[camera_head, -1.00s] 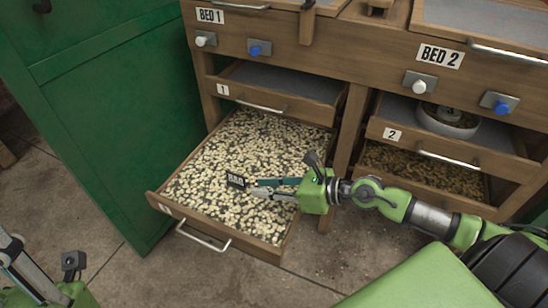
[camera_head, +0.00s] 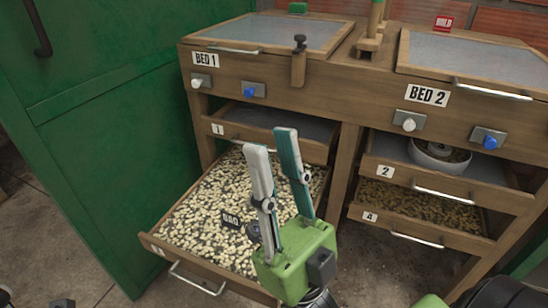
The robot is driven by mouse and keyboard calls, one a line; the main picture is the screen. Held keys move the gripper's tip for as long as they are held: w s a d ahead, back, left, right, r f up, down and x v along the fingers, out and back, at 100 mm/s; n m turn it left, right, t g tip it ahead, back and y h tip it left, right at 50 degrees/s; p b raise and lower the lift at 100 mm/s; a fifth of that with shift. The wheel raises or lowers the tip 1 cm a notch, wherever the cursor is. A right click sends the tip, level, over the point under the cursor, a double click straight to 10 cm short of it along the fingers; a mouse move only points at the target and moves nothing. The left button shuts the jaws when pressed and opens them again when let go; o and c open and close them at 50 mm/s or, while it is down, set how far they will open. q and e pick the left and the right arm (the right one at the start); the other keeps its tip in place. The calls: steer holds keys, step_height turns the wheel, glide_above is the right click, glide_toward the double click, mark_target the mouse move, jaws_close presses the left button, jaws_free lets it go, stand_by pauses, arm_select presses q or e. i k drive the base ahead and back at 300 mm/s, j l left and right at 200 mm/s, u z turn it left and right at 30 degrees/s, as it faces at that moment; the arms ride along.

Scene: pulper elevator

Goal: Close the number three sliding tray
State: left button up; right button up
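The lower left tray (camera_head: 190,267) under Bed 1 is pulled far out and filled with pale beans. Its front label is too small to read surely; it sits below the tray marked 1. Its metal handle (camera_head: 197,279) is on the front board. My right gripper (camera_head: 271,142) points up and away from me in front of the tray's right side, hiding part of the beans and the front's right end. Its two fingers are apart with nothing seen between them. Only scraps of my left gripper (camera_head: 62,303) show at the bottom left edge.
The tray marked 1 (camera_head: 265,144) sits above. Trays 2 (camera_head: 445,187) and 4 (camera_head: 417,229) are on the right, with a bowl (camera_head: 440,155) in tray 2. A green cabinet (camera_head: 110,130) stands close on the left. Concrete floor lies in front.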

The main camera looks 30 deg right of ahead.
mark_target(191, 235)
steer(key=k+j, duration=0.15)
steer(key=j, duration=0.25)
steer(key=k+j, duration=0.15)
steer(key=j, duration=0.2)
steer(key=k+j, duration=0.15)
steer(key=j, duration=0.25)
